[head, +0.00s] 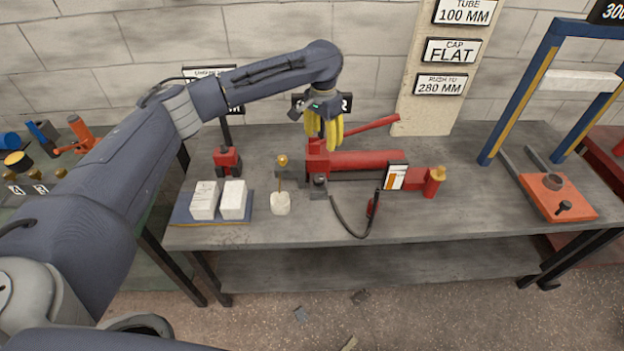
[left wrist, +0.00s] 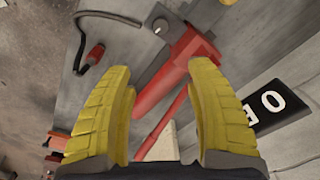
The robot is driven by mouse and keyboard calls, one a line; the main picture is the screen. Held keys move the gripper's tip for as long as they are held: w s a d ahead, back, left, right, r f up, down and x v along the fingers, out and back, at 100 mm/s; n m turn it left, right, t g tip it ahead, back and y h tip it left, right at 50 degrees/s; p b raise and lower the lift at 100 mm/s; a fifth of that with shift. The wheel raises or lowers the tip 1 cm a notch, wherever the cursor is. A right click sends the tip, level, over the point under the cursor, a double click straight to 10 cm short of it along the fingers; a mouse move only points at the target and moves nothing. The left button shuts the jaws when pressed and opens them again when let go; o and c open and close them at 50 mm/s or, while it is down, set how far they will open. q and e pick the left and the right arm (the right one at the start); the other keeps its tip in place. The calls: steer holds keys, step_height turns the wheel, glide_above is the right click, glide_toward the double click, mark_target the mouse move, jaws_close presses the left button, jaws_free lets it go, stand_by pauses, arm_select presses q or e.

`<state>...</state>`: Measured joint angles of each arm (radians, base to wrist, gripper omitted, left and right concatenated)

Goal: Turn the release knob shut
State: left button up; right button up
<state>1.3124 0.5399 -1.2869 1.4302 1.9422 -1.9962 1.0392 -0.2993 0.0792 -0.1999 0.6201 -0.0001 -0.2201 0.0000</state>
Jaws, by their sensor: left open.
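The red hand pump (head: 365,161) lies on the bench with its lever raised to the right behind it. A small dark round knob (head: 320,181), apparently the release knob, is at the pump's left front. In the left wrist view the knob (left wrist: 160,25) shows a pale pointer mark, beyond the fingertips and near the red pump block (left wrist: 195,45). I cannot tell whether it is shut. My left gripper (head: 325,138) points down above the pump's left end, open, with yellow fingers (left wrist: 161,68) apart and empty. It does not touch the knob. My right gripper is not in view.
A black hose (head: 347,228) curves along the bench front. White blocks (head: 219,200) on a blue tray and a brass-topped post (head: 282,163) stand left. A gauge card (head: 395,177) stands right of the knob. A blue press frame (head: 515,95) is at right.

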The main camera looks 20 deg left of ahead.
mark_target(318, 179)
arm_select(q)
steer(key=f+m, duration=0.2)
steer(key=f, duration=0.4)
steer(key=f+m, duration=0.3)
steer(key=f, duration=0.3)
steer(key=a+f+m, duration=0.1)
steer(key=f+m, duration=0.1)
steer(key=f, duration=0.4)
steer(key=shift+s+f+m+g, duration=0.1)
steer(key=shift+f+m+g, duration=0.15)
steer(key=shift+m+g, duration=0.15)
steer(key=shift+c, duration=0.2)
jaws_close()
